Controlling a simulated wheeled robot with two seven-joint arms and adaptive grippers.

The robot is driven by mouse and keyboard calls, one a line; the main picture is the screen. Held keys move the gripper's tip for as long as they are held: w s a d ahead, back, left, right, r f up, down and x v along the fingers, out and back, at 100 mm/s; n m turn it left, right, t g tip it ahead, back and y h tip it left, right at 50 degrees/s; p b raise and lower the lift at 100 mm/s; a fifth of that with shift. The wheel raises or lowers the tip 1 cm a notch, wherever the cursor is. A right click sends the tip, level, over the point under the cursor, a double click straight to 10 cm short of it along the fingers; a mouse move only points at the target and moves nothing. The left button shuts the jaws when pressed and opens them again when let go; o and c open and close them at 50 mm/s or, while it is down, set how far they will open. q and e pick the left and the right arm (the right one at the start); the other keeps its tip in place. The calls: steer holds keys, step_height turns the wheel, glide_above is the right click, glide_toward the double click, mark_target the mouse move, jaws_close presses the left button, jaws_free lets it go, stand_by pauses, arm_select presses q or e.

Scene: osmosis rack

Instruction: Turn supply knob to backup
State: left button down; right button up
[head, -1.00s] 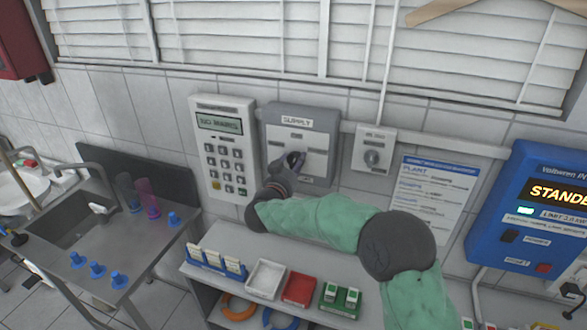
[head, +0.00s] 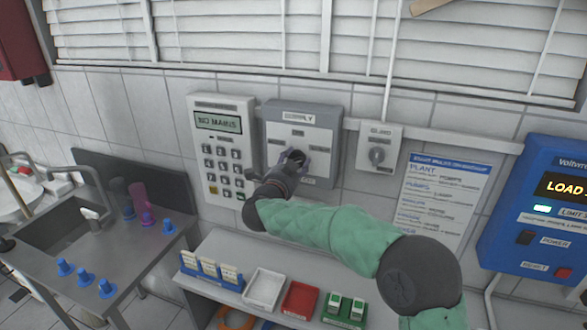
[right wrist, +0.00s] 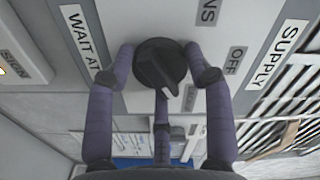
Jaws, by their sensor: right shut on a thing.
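The supply panel (head: 333,122) is a grey box with a white face on the tiled wall. A label at that lower side is partly hidden by a finger. My right gripper (head: 290,163) is shut on the knob, its purple-grey fingers around it in the right wrist view (right wrist: 162,75). The knob also shows in the head view (head: 297,155). My left gripper is not in view.
A keypad unit (head: 222,150) is left of the panel, a small dial box (head: 377,148) right. A blue machine (head: 530,210) with a "LOAD" display hangs at far right. A shelf (head: 225,255) with trays stands below, a steel sink (head: 65,235) at left.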

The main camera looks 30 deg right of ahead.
steer(key=shift+s+d+r+m, duration=0.15)
steer(key=shift+d+r+m, duration=0.15)
steer(key=shift+r+m, duration=0.25)
steer(key=o, duration=1)
steer(key=shift+c, duration=0.2)
steer(key=shift+o, duration=1)
steer(key=shift+s+d+f, duration=0.1)
steer(key=shift+f, duration=0.1)
steer(key=shift+a+f, duration=0.15)
steer(key=shift+a, duration=0.1)
steer(key=v, duration=1.2)
